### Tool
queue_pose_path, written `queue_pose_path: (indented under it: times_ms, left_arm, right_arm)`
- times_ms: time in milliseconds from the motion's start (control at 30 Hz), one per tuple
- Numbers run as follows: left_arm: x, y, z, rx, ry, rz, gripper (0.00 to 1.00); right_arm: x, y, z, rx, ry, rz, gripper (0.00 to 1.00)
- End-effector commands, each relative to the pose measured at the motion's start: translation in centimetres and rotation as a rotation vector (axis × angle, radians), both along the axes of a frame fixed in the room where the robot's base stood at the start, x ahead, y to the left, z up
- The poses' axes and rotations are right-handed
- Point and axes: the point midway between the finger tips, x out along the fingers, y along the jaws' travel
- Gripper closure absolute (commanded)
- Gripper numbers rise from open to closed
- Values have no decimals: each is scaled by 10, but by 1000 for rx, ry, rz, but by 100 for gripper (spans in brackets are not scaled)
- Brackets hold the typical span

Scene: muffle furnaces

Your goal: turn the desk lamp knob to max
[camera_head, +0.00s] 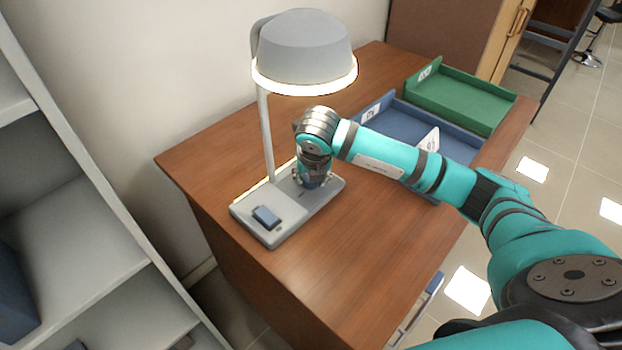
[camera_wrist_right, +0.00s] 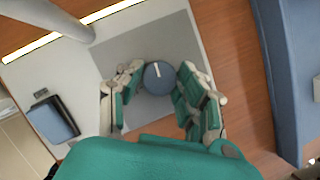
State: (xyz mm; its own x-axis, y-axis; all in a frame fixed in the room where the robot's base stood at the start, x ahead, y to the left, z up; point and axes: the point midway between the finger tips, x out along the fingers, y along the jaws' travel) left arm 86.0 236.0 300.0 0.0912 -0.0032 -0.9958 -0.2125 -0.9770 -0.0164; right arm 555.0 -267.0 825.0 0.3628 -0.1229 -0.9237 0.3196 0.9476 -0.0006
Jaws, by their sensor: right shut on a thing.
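The desk lamp (camera_head: 303,45) stands on the wooden desk, with a glowing rim under its grey shade. Its flat base (camera_head: 282,228) also shows in the wrist view (camera_wrist_right: 150,38). The round blue-grey knob (camera_wrist_right: 158,87) with a white pointer line sits on the grey part of the base; the line points toward the top of the wrist view, tilted slightly left. My right gripper (camera_head: 313,183) points down over the base, its fingers shut on the knob from both sides. In the head view the gripper hides the knob. My left gripper is not in view.
A blue tray (camera_head: 455,143) and a green tray (camera_head: 460,97) stand at the desk's right. A white shelf (camera_head: 85,235) is at the left. The desk front (camera_head: 340,270) is clear.

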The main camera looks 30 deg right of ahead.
Motion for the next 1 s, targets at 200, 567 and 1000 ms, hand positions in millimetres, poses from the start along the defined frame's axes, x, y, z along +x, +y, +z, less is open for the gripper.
queue_pose_path:
  times_ms: [200,567,1000]
  left_arm:
    - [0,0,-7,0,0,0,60]
    - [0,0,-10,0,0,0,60]
    - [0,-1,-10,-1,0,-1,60]
  right_arm:
    - [1,1,0,2,-3,-114,96]
    - [1,0,1,1,-3,-184,96]
    - [1,0,1,0,-2,-186,53]
